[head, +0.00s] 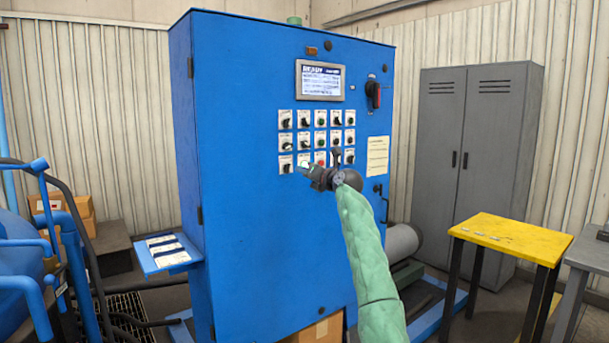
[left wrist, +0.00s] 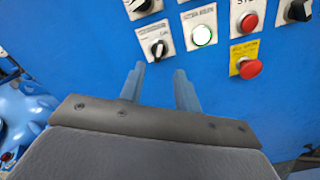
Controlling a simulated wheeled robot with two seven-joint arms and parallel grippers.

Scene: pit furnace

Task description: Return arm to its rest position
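My left arm, in a green sleeve, reaches up from the bottom of the head view to the front of a blue control cabinet (head: 265,235). My left gripper (head: 312,171) is in front of the lower row of the switches and buttons. In the left wrist view the two fingers of the left gripper (left wrist: 159,72) stand apart with nothing between them. A black rotary knob (left wrist: 158,48) and a lit green-white button (left wrist: 202,36) are just beyond the fingertips. I cannot tell whether the fingers touch the panel. My right gripper is in neither view.
The cabinet carries a screen (head: 320,80) and a red-black main switch (head: 373,93). A small blue shelf (head: 160,262) juts out at its left. A yellow table (head: 510,236) and grey locker (head: 485,140) stand at right. Blue pipes (head: 65,235) stand at far left.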

